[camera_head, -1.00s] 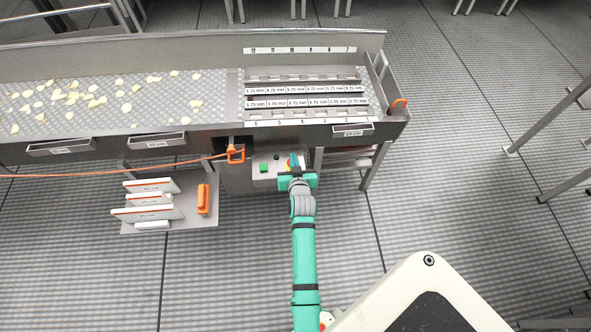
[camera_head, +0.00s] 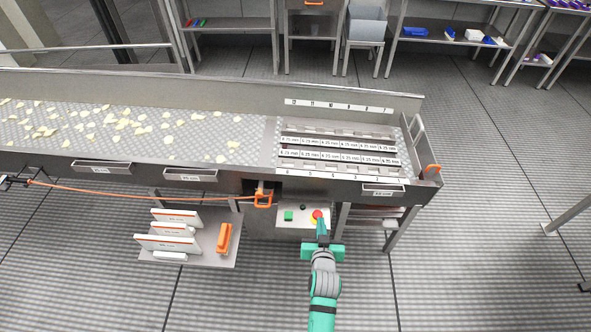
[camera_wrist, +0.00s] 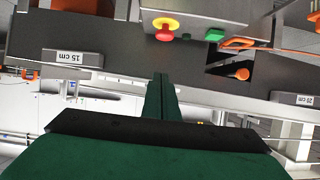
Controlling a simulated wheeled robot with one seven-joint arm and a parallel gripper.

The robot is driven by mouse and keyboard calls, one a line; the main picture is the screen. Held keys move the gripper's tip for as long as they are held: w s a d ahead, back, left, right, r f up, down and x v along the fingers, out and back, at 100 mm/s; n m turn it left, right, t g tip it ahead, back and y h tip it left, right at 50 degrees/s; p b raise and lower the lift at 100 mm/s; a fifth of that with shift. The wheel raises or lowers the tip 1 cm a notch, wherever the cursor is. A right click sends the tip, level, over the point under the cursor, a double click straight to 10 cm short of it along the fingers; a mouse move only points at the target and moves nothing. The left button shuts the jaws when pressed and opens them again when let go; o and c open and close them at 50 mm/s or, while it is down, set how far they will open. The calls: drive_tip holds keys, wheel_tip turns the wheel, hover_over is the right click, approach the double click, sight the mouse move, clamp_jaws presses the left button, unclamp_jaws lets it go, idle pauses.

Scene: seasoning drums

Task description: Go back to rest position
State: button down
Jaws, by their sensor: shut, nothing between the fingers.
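My gripper (camera_head: 322,232) is shut and empty, just in front of the control panel of the conveyor machine. In the wrist view the closed fingers (camera_wrist: 160,98) point toward the panel. The panel (camera_head: 300,219) carries a red button on a yellow base (camera_head: 317,215), a green button (camera_head: 288,216) and a small black knob (camera_head: 303,207). In the wrist view the red button (camera_wrist: 165,36) and the green button (camera_wrist: 214,34) show beyond the fingertips. A visible gap in the picture lies between fingertips and red button, but I cannot tell the true distance.
The conveyor (camera_head: 140,125) holds scattered chips above small labelled drawers. A low shelf (camera_head: 210,262) with white plates and an orange handle (camera_head: 224,238) stands left of my arm. An orange cable (camera_head: 150,194) runs along the front. The floor (camera_head: 490,250) to the right is clear.

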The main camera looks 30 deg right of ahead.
drive_tip(key=s+a+r+n+t+y, duration=0.1)
drive_tip(key=s+a+n, duration=0.1)
drive_tip(key=s+a, duration=0.7)
drive_tip(key=s+a+r+n+t+y, duration=0.15)
drive_tip(key=s+a, duration=0.45)
drive_tip(key=a, duration=0.6)
drive_tip(key=s+a+r+n+t+y, duration=0.1)
drive_tip(key=s+a+r+n+y, duration=0.2)
drive_tip(key=s+a+r, duration=0.8)
drive_tip(key=s+r+y, duration=0.1)
drive_tip(key=s, duration=0.1)
drive_tip(key=shift+s, duration=0.3)
drive_tip(key=shift+t, duration=0.25)
